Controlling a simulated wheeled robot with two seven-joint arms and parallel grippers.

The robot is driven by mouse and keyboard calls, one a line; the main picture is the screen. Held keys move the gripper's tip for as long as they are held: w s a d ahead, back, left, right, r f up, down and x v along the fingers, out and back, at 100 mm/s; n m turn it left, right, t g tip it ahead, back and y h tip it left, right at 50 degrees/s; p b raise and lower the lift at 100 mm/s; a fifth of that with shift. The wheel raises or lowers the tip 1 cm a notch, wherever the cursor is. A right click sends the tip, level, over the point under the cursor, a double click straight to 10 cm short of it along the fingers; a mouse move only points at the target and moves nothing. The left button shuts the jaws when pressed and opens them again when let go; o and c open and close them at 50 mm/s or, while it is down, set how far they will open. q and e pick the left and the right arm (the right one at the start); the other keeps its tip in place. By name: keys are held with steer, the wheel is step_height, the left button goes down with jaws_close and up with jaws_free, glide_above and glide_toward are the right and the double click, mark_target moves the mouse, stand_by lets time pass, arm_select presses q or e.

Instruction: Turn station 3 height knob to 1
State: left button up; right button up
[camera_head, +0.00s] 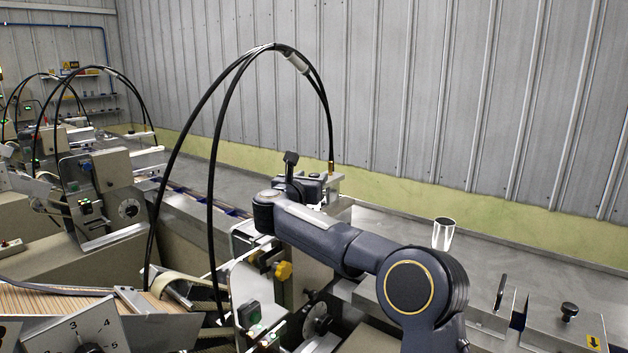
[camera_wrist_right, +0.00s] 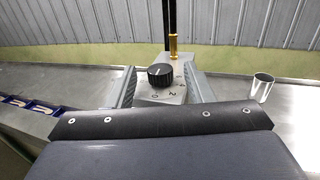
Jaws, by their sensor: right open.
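A black ridged height knob (camera_wrist_right: 160,75) stands on a grey metal block (camera_wrist_right: 160,97) with small dial marks, of which a 2 seems readable. A pale pointer line shows on the knob's top. My right gripper (camera_wrist_right: 163,85) is open, with one finger on each side of the knob and visible gaps between. In the head view my right gripper (camera_head: 308,186) is at the metal block below the brass hose fitting (camera_head: 331,167); there the knob is mostly hidden. My left gripper is not in view.
A metal cup (camera_head: 443,234) stands on the steel surface to the right. Black hoses (camera_head: 212,170) arch over the machine, one ending behind the knob. A yellow knob (camera_head: 283,271) and a numbered dial (camera_head: 90,335) are lower down. Other stations (camera_head: 100,190) stand at left.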

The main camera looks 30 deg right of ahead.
steer(key=b+v, duration=0.1)
steer(key=v, duration=0.3)
steer(key=shift+s+a, duration=0.25)
steer(key=shift+a, duration=0.05)
